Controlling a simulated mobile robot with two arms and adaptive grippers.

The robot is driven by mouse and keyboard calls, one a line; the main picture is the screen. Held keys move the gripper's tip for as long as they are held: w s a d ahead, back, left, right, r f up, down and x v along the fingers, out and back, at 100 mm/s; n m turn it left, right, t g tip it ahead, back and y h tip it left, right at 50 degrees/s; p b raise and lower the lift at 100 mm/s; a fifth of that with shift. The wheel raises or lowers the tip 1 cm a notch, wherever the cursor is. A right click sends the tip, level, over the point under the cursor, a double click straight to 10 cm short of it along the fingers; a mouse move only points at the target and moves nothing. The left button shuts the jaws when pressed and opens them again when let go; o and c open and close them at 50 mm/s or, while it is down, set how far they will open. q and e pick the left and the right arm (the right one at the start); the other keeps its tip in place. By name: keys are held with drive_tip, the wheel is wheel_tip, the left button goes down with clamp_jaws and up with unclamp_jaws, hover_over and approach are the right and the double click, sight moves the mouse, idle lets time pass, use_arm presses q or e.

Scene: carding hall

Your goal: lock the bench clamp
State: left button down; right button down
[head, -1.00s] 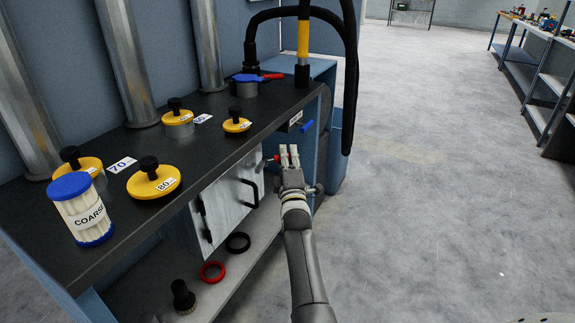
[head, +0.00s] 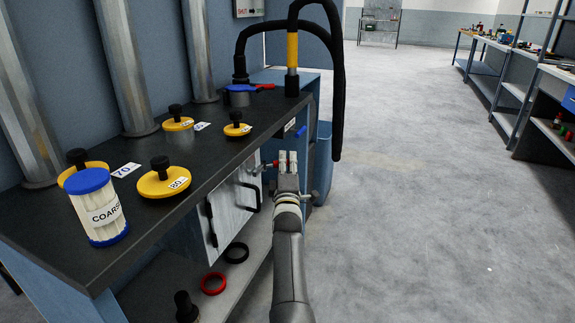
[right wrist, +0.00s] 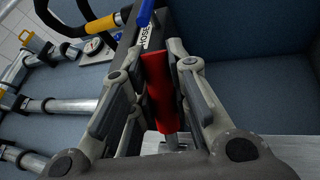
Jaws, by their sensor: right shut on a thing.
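My right gripper (head: 287,160) is at the front of the dark bench (head: 75,240), just below the top's edge. In the right wrist view its fingers are shut on a red handle (right wrist: 163,92), one on each side. In the head view only a small red piece (head: 270,164) shows to the left of the fingers. The clamp's body is not clear behind the gripper. A blue lever (head: 300,131) sits above, beside a label reading HOSE in the wrist view (right wrist: 148,38). My left gripper is not in view.
Yellow lids with black knobs (head: 164,182) and a COARSE filter (head: 98,208) stand on the bench. A grey fitting with a blue and red top (head: 238,94) is farther back. A black hose (head: 338,90) hangs at the bench's end. The floor to the right is clear.

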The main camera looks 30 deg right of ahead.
drive_tip(key=shift+f, duration=0.1)
drive_tip(key=c, duration=1.3)
unclamp_jaws()
drive_tip(key=shift+c, duration=0.2)
